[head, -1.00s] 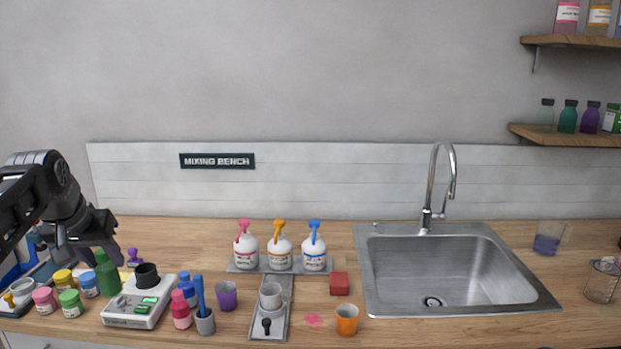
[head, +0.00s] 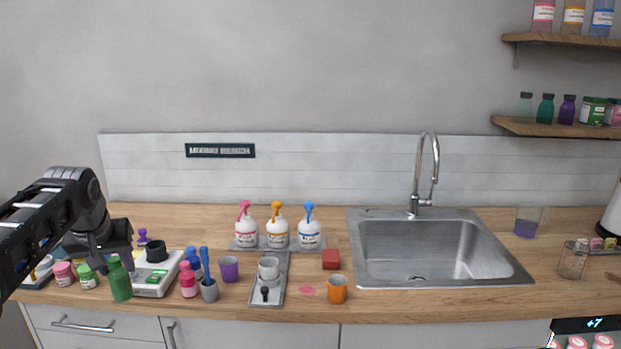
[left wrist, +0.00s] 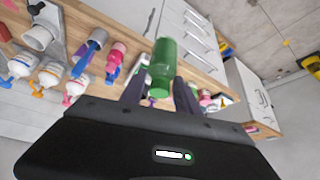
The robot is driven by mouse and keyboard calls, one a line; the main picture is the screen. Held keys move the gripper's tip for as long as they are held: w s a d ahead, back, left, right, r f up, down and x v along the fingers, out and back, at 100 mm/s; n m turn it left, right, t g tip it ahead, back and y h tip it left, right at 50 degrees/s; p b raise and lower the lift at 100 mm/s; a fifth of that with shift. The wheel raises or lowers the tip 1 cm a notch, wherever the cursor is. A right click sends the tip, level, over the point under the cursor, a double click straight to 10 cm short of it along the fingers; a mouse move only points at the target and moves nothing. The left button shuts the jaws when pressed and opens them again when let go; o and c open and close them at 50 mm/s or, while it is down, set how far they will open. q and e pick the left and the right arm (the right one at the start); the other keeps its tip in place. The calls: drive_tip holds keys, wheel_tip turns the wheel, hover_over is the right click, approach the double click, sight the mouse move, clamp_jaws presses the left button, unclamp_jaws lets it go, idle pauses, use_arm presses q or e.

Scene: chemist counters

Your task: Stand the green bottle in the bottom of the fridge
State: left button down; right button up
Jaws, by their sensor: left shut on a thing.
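The green bottle (head: 120,281) is upright in the head view, in front of the left part of the white scale. My left gripper (head: 113,260) is shut on it near its top. In the left wrist view the bottle (left wrist: 163,66) sits between the two dark fingers of my left gripper (left wrist: 160,86). The bottle's base looks near or over the counter's front edge; I cannot tell how high it is. A dark panel with a lit "+7" readout (head: 593,324), perhaps the fridge's top, shows at the lower right. My right gripper is not in view.
Close to the bottle stand the white scale (head: 155,281), pink and green jars (head: 88,277) and a pink bottle (head: 188,281). An orange cup (head: 337,290) is near the front edge. The sink (head: 440,253) fills the right middle. Drawers (head: 80,322) lie below the counter.

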use_arm(q)
drive_tip(key=s+d+f+m+h, duration=0.1)
drive_tip(key=d+f+m, duration=0.1)
drive_tip(key=d+f, duration=0.7)
drive_tip(key=s+d+f+m+h, duration=0.1)
drive_tip(key=d+f+m, duration=0.1)
drive_tip(key=d+f, duration=0.7)
drive_tip(key=d, duration=0.5)
drive_tip(key=shift+s, duration=0.3)
drive_tip(key=shift+f, duration=0.1)
drive_tip(key=s+f, duration=0.4)
drive_tip(key=f, duration=0.1)
drive_tip(key=shift+d, duration=0.15)
